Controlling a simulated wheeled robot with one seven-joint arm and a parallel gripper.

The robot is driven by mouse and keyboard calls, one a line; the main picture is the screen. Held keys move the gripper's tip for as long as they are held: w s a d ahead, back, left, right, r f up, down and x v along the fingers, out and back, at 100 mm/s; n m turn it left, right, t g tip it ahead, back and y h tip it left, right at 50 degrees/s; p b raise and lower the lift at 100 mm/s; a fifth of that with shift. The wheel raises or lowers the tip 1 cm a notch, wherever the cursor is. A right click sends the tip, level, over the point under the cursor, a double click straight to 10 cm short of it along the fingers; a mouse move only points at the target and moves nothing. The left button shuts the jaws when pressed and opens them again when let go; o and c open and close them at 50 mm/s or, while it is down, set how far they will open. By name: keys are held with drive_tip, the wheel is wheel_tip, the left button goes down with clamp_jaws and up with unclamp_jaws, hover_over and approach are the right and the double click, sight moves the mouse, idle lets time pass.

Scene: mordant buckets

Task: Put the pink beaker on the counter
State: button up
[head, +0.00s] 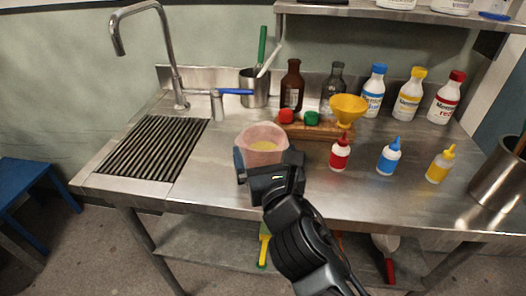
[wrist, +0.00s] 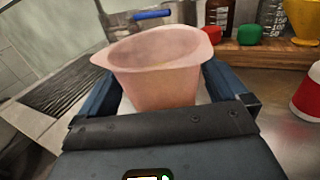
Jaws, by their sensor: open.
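My gripper (head: 266,160) is at the near side of the beaker. In the wrist view the beaker (wrist: 160,70) is upright between the two blue fingers of my gripper (wrist: 165,90), which are open on either side of it. The beaker's base is partly hidden behind the gripper body.
Behind stand a steel pot (head: 254,90) with utensils, brown bottle (head: 291,88) and wooden block (head: 300,128) with a yellow funnel (head: 348,108). Small red (head: 340,155), blue (head: 388,158) and yellow (head: 440,165) bottles stand to the right. A tap (head: 170,60) is at left.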

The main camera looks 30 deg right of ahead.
drive_tip(key=b+v, duration=0.1)
drive_tip(key=v, duration=0.8)
drive_tip(key=shift+s+a+f, duration=0.1)
drive_tip(key=shift+s, duration=0.25)
drive_tip(key=shift+v, duration=0.75)
